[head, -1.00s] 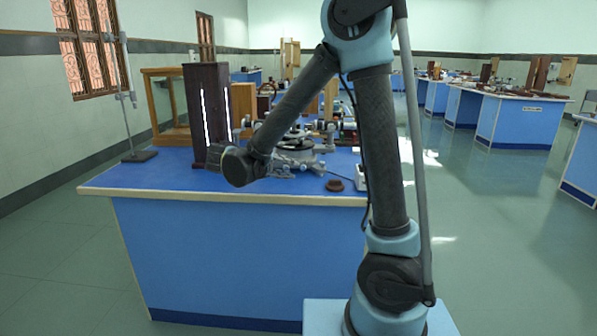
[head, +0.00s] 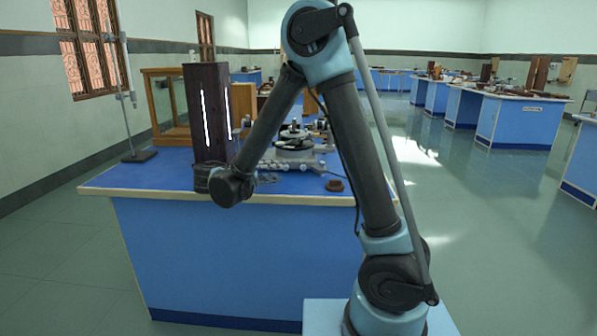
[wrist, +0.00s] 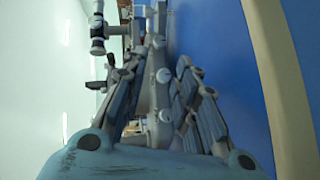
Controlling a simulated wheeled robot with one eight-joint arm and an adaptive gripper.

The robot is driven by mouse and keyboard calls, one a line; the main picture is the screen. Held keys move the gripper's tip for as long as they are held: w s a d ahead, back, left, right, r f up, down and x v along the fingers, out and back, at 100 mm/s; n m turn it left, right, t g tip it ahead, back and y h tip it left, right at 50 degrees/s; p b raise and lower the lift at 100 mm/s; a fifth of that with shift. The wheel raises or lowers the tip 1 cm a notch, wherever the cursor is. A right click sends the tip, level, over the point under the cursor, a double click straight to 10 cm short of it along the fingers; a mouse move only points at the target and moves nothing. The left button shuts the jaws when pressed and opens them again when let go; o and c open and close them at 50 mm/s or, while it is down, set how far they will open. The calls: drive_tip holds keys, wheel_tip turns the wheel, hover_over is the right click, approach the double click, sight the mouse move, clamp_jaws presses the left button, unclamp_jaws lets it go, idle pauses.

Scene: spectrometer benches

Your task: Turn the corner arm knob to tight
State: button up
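The spectrometer (head: 297,150), with a dark round table and grey metal arms, stands on the blue bench. In the wrist view its grey metal parts (wrist: 155,60) run up the middle, beyond and between my fingers. Small pale round knobs (wrist: 164,75) show on it; I cannot tell which one is the corner arm knob, or how tight it is. My gripper (wrist: 158,68) is open, its two jointed fingers apart on either side of the spectrometer's parts. I see no contact with a knob. In the head view my forearm and wrist hide most of the gripper.
A tall dark wooden box with a bright slit (head: 207,110) stands left of the spectrometer. A small brown round piece (head: 334,185) lies near the bench's front edge (head: 290,199). A wooden-framed case (head: 165,105) stands behind left.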

sight(301, 168)
drive_tip(key=x, duration=1.2)
clamp_jaws()
